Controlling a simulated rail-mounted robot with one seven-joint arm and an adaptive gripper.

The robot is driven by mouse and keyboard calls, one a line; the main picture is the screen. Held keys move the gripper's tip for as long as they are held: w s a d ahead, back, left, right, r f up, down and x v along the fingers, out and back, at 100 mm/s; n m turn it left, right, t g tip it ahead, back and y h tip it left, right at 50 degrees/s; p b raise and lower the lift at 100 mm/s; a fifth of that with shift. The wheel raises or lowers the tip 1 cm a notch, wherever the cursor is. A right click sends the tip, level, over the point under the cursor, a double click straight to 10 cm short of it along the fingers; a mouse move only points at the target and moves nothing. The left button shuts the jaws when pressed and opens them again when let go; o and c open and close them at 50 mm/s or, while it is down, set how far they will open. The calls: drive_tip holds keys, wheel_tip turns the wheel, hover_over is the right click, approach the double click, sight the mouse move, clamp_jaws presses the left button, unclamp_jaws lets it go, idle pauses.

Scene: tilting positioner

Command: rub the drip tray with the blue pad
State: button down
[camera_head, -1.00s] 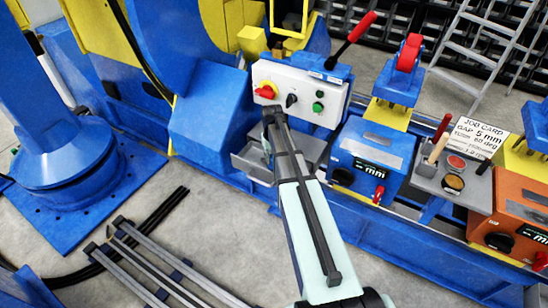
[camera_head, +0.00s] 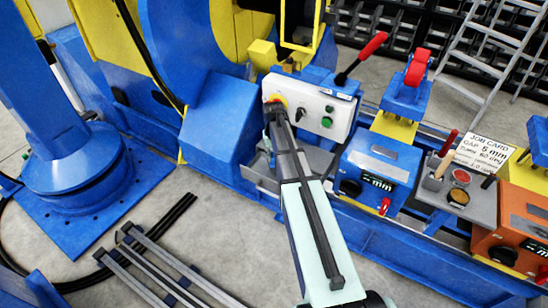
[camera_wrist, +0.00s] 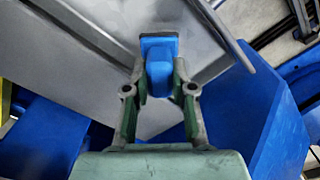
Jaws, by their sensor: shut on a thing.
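The blue pad (camera_wrist: 159,68) is between the two fingers of my gripper (camera_wrist: 160,88) in the wrist view; a dark edge shows at its far end. My gripper is shut on it. The grey metal drip tray (camera_wrist: 95,75) spreads behind the pad, with a raised rim at the right. I cannot tell whether the pad touches the tray. In the head view the tray (camera_head: 258,176) sits below the white control panel (camera_head: 312,106), partly hidden by my arm. The fingers and pad are not clear there.
A blue block (camera_head: 218,118) stands left of the tray. A blue box with a display (camera_head: 378,168) and a grey plate with tools (camera_head: 456,186) stand to the right. A red-handled lever (camera_head: 362,56) rises above the panel. Rails (camera_head: 165,270) lie on the floor.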

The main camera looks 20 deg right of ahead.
drive_tip(key=shift+r+p, duration=0.5)
drive_tip(key=shift+r, duration=0.55)
drive_tip(key=shift+w, duration=0.15)
